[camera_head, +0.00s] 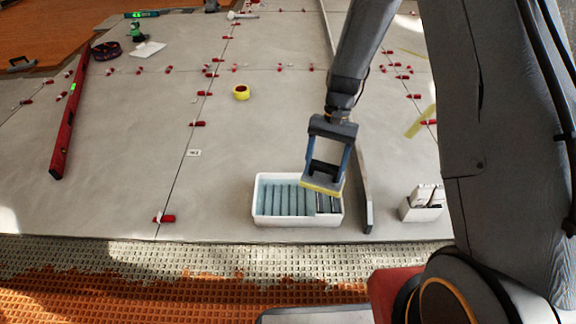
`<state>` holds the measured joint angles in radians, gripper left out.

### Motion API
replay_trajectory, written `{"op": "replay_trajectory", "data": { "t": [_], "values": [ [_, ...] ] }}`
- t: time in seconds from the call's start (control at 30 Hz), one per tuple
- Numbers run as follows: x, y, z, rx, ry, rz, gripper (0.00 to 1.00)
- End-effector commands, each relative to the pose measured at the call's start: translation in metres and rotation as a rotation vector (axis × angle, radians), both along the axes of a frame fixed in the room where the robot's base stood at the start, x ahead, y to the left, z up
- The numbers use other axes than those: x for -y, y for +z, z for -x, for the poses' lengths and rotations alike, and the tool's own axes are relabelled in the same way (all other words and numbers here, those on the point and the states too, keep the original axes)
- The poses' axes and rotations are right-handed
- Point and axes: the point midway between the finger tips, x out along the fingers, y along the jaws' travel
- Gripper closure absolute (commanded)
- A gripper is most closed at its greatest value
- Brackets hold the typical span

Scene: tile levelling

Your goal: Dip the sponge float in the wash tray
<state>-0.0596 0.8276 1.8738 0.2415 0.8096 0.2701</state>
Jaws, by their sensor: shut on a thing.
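The wash tray (298,221) is a white rectangular box with blue-green ribbed rollers or water inside, near the front edge of the tiled floor. The sponge float (322,188) has a yellow sponge face at its bottom. It shows over the right part of the tray. My gripper (330,150) is above the float, its two fingers pointing down and shut on it. The float looks slightly tilted. I cannot tell whether the sponge touches the tray's contents. The float hides part of the tray's back right rim.
A long grey bar (364,190) lies just right of the tray. A small white box (424,204) stands further right. Red levelling clips line the joints.

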Motion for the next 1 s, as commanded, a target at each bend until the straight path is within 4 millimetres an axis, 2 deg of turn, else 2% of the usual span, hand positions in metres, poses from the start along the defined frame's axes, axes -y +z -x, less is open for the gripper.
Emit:
{"op": "replay_trajectory", "data": {
  "t": [0.03,0.2,0.4,0.6,0.77,1.0],
  "values": [
    [-0.018,-0.009,-0.006,-0.002,-0.106,0.000,0.62],
    [-0.071,-0.031,-0.028,-0.001,-0.527,0.001,0.62],
    [-0.110,-0.053,-0.051,-0.001,-0.955,0.003,0.62],
    [-0.125,-0.063,-0.062,0.000,-1.172,0.003,0.62],
    [-0.127,-0.069,-0.064,0.001,-1.211,0.002,0.62],
    [-0.127,-0.090,-0.065,0.000,-1.211,0.002,0.62]
  ]
}}
